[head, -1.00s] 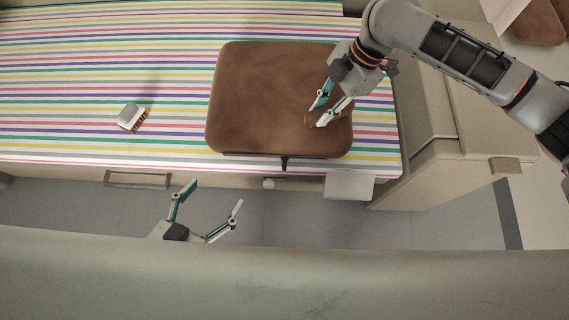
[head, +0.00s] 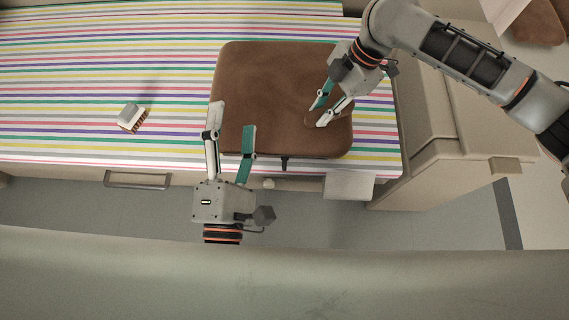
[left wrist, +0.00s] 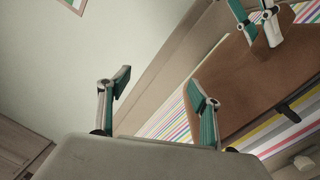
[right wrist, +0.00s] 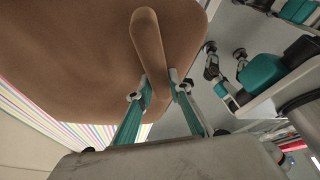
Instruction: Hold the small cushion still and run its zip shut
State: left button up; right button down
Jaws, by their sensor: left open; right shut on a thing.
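The small brown cushion (head: 280,85) lies on the striped bed. A dark zip line (head: 310,157) runs along its front edge, with a dark pull tab (head: 284,164) hanging right of the middle. My right gripper (head: 319,115) is shut on a raised brown strip at the cushion's right front; the strip (right wrist: 146,40) shows between its fingers in the right wrist view. My left gripper (head: 233,116) is open and empty, its fingers overlapping the cushion's front left corner in the head view. I cannot tell its height. The cushion (left wrist: 235,90) also shows in the left wrist view.
A small brush (head: 132,117) lies on the striped bedding (head: 60,85) to the left, clear of both grippers. A beige cabinet (head: 430,110) stands right of the cushion. A pale panel (head: 349,185) and a handle (head: 137,180) are on the bed's front side.

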pick_arm(q)
notch_tip(320, 180, down, 7)
jog(key=d+n+g+y, duration=0.2)
jog(key=n+g, duration=0.2)
jog(key=n, duration=0.5)
jog(key=n+g+h, duration=0.2)
jog(key=n+g, duration=0.2)
jog(key=g, duration=0.1)
send_near(284, 169)
jog(key=x, duration=0.3)
jog(key=shift+x, duration=3.7)
jog(key=shift+r, duration=0.1)
jog(key=shift+c, duration=0.4)
grip_shut()
